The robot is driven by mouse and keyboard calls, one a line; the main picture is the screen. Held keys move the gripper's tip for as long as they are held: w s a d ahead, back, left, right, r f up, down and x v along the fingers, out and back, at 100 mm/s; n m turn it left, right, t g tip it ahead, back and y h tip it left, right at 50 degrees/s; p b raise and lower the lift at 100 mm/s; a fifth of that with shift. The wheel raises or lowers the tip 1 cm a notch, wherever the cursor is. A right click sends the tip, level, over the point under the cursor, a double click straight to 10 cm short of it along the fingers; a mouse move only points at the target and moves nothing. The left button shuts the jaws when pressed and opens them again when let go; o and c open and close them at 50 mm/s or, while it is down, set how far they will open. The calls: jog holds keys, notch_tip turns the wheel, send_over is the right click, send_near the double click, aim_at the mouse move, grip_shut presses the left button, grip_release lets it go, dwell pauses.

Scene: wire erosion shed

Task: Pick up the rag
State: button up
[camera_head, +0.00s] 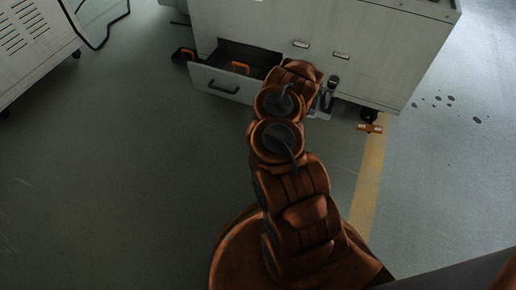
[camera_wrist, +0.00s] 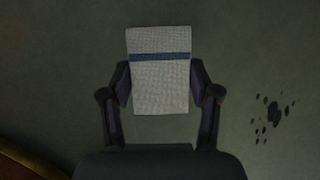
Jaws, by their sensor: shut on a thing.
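The rag (camera_wrist: 160,97) is a pale grey woven rectangle with a blue stripe across it, in the middle of the wrist view. My gripper (camera_wrist: 160,84) has one finger against each long side of the rag and is shut on it. The rag's far end sticks out beyond the fingertips. How far the rag is above the floor cannot be told. In the head view my arm reaches to the cabinet's front; the rag does not show there and the gripper is mostly hidden behind the arm.
A pale cabinet (camera_head: 320,45) stands ahead with an open low drawer (camera_head: 215,85) holding orange-handled items (camera_head: 240,68). Another vented cabinet (camera_head: 30,45) is at left. A yellow line (camera_head: 368,185) runs along the floor. Dark spots (camera_wrist: 275,112) mark the floor. The left floor is clear.

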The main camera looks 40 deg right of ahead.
jog(key=shift+s+a+r+p, duration=0.1)
jog(key=shift+s+a+p, duration=0.1)
jog(key=shift+s, duration=0.45)
jog(key=shift+s+a+r+p, duration=0.1)
jog(key=shift+s+a+p, duration=0.1)
jog(key=shift+s, duration=0.5)
jog(key=shift+s+a+r+p, duration=0.1)
jog(key=shift+s+a+p, duration=0.1)
jog(key=shift+s, duration=0.45)
jog(key=s, duration=0.1)
jog(key=s+p, duration=0.1)
jog(key=s+a+p, duration=0.1)
jog(key=shift+s+r, duration=0.15)
jog(key=shift+r, duration=0.1)
jog(key=shift+s+a+p, duration=0.15)
jog(key=shift+s+p, duration=0.35)
jog(key=shift+p, duration=0.55)
jog(key=shift+s+a+p, duration=0.1)
jog(key=shift+s+p, duration=0.4)
jog(key=shift+p, duration=0.15)
jog(key=shift+f, duration=0.1)
jog(key=o, duration=0.4)
jog(key=c, duration=0.4)
